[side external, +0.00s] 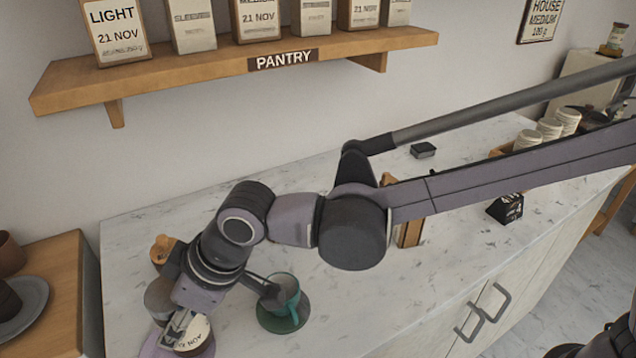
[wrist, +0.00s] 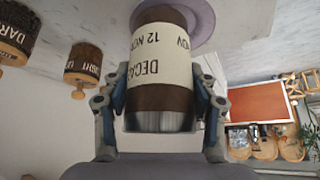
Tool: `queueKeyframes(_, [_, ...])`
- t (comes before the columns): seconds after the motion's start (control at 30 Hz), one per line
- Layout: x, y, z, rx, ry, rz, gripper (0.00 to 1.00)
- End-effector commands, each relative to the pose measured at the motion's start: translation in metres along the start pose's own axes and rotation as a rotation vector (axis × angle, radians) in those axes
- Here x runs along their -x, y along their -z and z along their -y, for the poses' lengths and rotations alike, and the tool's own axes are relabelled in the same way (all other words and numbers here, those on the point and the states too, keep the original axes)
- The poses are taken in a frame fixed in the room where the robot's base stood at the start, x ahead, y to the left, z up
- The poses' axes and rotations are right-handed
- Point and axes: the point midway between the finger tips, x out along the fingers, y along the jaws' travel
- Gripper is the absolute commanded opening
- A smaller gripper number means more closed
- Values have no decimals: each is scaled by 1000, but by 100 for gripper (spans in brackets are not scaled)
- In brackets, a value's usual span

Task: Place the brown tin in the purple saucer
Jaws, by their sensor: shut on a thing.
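The brown tin (wrist: 160,97) has a cream label reading DECAF and 12 NOV, and a silver band at the end near my wrist. My gripper (wrist: 161,88) is shut on it, one finger on each side. The purple saucer (wrist: 203,14) shows just beyond the tin's far end. In the side external view, my gripper (side external: 182,328) points down at the lower left. The tin (side external: 196,340) is there over the purple saucer (side external: 149,346), partly hidden by my gripper. I cannot tell whether the tin touches the saucer.
A teal cup (side external: 284,291) on a teal saucer (side external: 272,322) stands just right of my gripper. The pantry shelf (side external: 200,77) is above.

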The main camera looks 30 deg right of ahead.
Motion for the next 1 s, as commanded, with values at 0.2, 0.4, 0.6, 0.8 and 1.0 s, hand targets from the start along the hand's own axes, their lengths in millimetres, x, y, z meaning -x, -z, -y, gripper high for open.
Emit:
queueKeyframes(0.2, [-5,-3,0,0,0,-1,15])
queueKeyframes(0.4, [-6,-4,0,0,0,-1,15])
queueKeyframes(0.6, [-10,-6,0,0,0,-1,15])
queueKeyframes(0.8, [-13,-9,0,0,0,0,70])
queueKeyframes(1.0, [-13,-9,0,0,0,0,81])
